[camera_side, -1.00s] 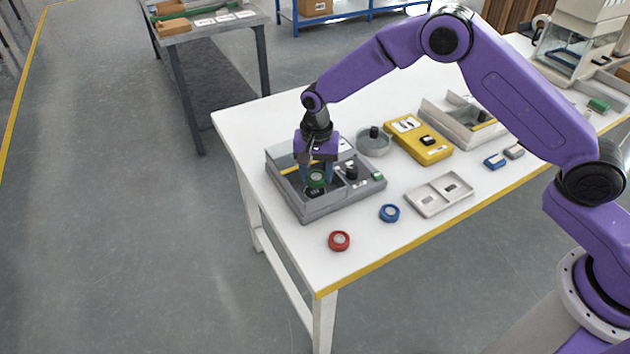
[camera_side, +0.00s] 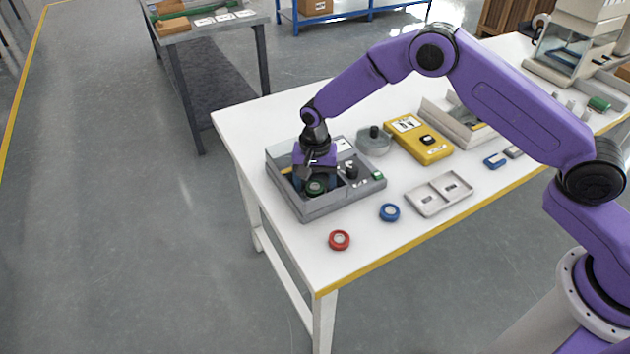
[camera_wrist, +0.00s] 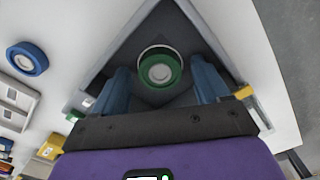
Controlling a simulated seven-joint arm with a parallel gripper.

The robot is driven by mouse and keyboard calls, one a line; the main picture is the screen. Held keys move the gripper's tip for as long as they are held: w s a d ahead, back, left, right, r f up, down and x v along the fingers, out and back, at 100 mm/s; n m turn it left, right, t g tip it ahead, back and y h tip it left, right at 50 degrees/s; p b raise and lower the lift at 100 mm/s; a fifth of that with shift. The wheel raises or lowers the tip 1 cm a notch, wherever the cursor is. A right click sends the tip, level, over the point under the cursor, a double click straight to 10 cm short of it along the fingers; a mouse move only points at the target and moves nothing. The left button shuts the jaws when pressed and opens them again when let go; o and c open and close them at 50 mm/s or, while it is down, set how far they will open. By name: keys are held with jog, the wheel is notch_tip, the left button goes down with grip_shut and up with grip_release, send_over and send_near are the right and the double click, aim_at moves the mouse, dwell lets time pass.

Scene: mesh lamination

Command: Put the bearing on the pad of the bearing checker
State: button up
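The green bearing (camera_side: 315,187) lies low inside the grey bearing checker (camera_side: 312,212), over its dark round pad. It also shows in the wrist view as a green ring with a pale centre (camera_wrist: 160,68), with a thin pale arc along its far edge. My gripper (camera_side: 316,184) is lowered into the checker around the bearing. In the wrist view its two blue fingers (camera_wrist: 160,80) stand on either side of the bearing, with a visible gap on each side. Most of the pad is hidden under the bearing.
A blue bearing (camera_side: 389,212) and a red bearing (camera_side: 339,240) lie on the white table in front. The checker's walls and black knob (camera_side: 352,171) are close to my gripper.

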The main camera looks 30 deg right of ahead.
aim_at(316, 188)
notch_tip(316, 188, up, 12)
jog(key=shift+r, duration=0.15)
dwell(0.5)
jog(key=s+d+r+n, duration=0.3)
jog(key=s+r+n, duration=0.2)
jog(key=s, duration=0.5)
jog(key=s+d+r+n, duration=0.2)
jog(key=s+r+n, duration=0.25)
jog(key=s, duration=0.55)
jog(key=s+d+n, duration=0.5)
jog(key=s+d, duration=0.1)
jog(key=s, duration=0.2)
jog(key=s+d+n, duration=0.5)
jog(key=s+d, duration=0.1)
jog(key=s, duration=0.3)
jog(key=shift+s+d, duration=0.25)
